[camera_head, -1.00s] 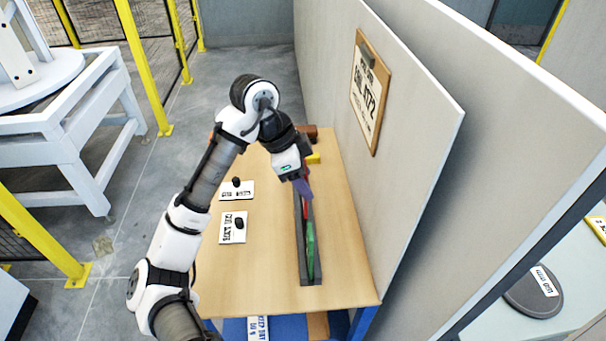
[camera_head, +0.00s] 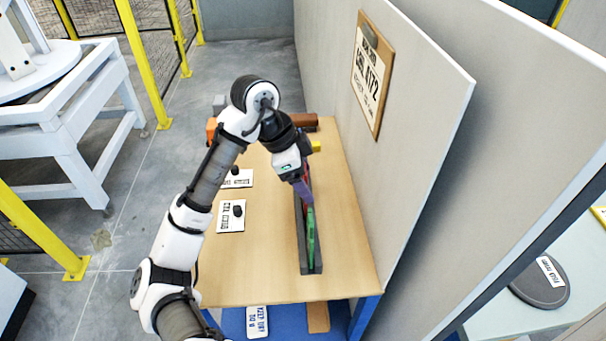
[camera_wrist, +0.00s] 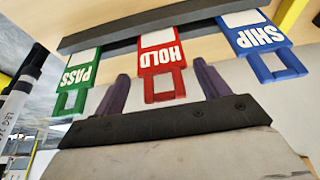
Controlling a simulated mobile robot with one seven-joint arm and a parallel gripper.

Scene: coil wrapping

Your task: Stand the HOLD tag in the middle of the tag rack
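The red HOLD tag (camera_wrist: 162,60) stands in the middle of the dark tag rack (camera_wrist: 112,36), in the wrist view, which shows it upside down. The green PASS tag (camera_wrist: 80,77) is to its left and the blue SHIP tag (camera_wrist: 258,45) to its right, both in the rack. My gripper (camera_wrist: 163,88) is open, with one purple finger on each side of the HOLD tag's looped end and gaps on both sides. In the head view my gripper (camera_head: 302,190) is low over the rack (camera_head: 302,258), beside the green tag (camera_head: 310,238), and hides part of the tags.
The rack lies along the right side of the wooden table (camera_head: 255,275), close to the grey partition (camera_head: 425,90). Two white cards (camera_head: 231,218) with dark knobs lie to the left. A brown object (camera_head: 303,121) and a yellow one (camera_head: 316,146) are at the back.

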